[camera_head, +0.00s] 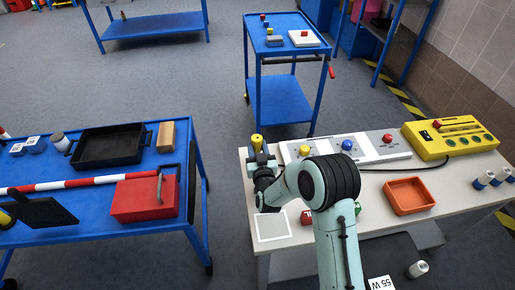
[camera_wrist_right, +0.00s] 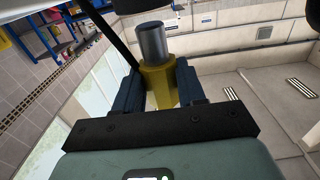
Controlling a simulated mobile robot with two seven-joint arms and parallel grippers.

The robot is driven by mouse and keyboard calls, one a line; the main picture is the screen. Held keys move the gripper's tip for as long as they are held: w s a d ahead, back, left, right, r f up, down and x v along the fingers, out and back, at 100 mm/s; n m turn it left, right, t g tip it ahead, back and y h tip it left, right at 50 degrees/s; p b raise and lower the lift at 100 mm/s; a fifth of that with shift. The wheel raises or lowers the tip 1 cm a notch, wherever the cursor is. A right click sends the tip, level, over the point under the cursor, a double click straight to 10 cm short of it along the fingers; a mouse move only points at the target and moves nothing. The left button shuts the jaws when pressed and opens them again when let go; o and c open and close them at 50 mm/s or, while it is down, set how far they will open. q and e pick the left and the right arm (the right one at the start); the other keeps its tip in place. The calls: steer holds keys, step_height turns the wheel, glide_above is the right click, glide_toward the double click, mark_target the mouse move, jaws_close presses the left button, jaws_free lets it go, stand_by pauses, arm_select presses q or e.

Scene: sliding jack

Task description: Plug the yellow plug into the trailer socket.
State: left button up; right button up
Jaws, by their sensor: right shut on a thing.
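My right gripper (camera_wrist_right: 160,90) is shut on the yellow plug (camera_wrist_right: 158,86), which has a dark grey cylindrical end pointing away from the palm. In the head view the right gripper (camera_head: 262,160) is over the left end of the light table, and the yellow plug (camera_head: 257,141) shows upright above it. In the wrist view a black part lies at the top edge, just beyond the plug's grey end; I cannot tell what it is. I cannot make out the trailer socket for certain. My left gripper is not in view.
The light table (camera_head: 375,208) holds a white panel (camera_head: 377,148) with buttons, a yellow box (camera_head: 450,139) with a black cable, and an orange tray (camera_head: 409,195). A blue cart (camera_head: 98,240) stands left with a black tray (camera_head: 108,145) and red box (camera_head: 145,199). Floor lies between.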

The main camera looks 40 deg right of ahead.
steer(key=shift+b, duration=0.9)
stand_by(1.4)
steer(key=shift+f, duration=0.25)
steer(key=shift+f+b, duration=0.15)
steer(key=shift+b, duration=0.5)
steer(key=shift+f+b, duration=0.3)
steer(key=shift+b, duration=0.35)
stand_by(0.8)
